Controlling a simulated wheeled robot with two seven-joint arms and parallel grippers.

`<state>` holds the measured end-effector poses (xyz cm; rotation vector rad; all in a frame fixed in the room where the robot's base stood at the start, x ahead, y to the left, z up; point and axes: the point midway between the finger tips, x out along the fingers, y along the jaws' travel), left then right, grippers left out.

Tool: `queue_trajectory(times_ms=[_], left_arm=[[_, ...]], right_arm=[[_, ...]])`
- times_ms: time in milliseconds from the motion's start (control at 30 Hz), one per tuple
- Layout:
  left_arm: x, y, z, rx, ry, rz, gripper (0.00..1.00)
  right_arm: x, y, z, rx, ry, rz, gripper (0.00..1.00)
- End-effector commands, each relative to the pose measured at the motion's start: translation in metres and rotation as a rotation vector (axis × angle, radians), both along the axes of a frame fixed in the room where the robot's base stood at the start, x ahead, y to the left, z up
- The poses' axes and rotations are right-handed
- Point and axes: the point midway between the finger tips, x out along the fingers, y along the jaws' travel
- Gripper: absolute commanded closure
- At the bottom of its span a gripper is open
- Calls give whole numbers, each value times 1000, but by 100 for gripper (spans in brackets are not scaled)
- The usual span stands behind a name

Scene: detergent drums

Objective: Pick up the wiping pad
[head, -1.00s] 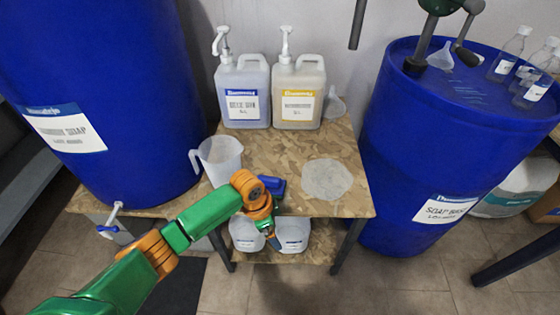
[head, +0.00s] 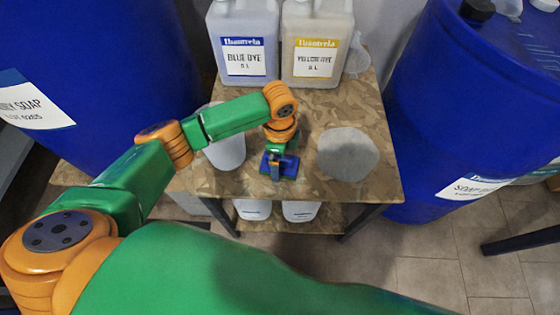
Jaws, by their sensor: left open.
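The wiping pad (head: 291,168) is a small dark blue block on the wooden table top, near its front edge. My left gripper (head: 276,172) is directly over the pad, pointing down, with its fingers around or just above it. The gripper is open. It partly hides the pad, so I cannot tell whether the fingers touch it. My right gripper is not in view.
A pale round patch (head: 348,154) lies on the table (head: 330,112) right of the pad. A white jug (head: 226,150) stands left, partly behind my arm. Blue dye (head: 243,35) and yellow dye (head: 317,42) jugs stand behind. Big blue drums (head: 110,70) flank the table.

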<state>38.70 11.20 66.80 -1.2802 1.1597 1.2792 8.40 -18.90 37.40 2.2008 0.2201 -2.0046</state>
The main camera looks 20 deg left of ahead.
Motion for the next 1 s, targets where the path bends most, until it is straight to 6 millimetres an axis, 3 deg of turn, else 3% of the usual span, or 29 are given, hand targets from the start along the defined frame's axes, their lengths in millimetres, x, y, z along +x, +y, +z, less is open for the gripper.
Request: queue_trajectory(times_ms=[100,300,567,833,1000], left_arm=[[0,0,-13,1,0,-2,0],[0,0,-12,0,-2,-1,3],[0,0,-12,0,-2,-1,73],[0,0,-9,0,-2,-1,74],[1,-1,13,-3,-4,0,74]], right_arm=[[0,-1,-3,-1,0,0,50],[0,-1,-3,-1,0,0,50],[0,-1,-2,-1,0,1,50],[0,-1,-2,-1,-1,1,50],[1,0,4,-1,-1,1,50]])
